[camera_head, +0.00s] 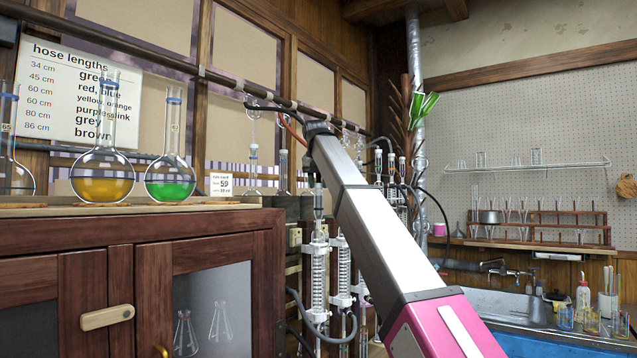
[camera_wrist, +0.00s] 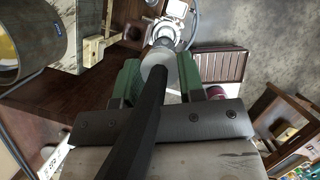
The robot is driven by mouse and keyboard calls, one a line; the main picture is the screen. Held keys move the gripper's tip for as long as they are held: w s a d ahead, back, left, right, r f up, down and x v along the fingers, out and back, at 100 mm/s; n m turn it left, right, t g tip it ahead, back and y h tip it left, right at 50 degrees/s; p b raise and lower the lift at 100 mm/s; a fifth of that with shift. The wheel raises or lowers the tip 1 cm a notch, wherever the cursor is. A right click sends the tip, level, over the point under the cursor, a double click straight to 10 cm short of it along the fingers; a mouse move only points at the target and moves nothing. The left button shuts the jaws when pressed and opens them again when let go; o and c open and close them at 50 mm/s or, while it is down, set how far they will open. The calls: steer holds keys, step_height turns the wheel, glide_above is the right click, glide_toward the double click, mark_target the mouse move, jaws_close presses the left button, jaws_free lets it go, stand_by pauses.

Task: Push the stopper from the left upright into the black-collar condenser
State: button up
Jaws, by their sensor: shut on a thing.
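In the wrist view my gripper (camera_wrist: 161,72) has green fingers closed around a pale, round-topped stopper (camera_wrist: 156,58). The stopper is in line with a glass and metal-looking top of a condenser (camera_wrist: 168,32) just beyond it. I cannot tell how far it is seated. Below that end stands an upright glass condenser (camera_head: 318,272) with a white clamp. A second condenser (camera_head: 341,265) stands right beside it. A black collar cannot be made out clearly on either.
A wooden cabinet (camera_head: 170,235) at the left bears flasks with yellow (camera_head: 103,187) and green liquid (camera_head: 170,188). A dark rail and hoses run above the rig. More glassware stands behind my arm. A sink (camera_head: 515,305) lies at the right.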

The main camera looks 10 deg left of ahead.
steer(key=shift+f, duration=0.15)
steer(key=o, duration=1)
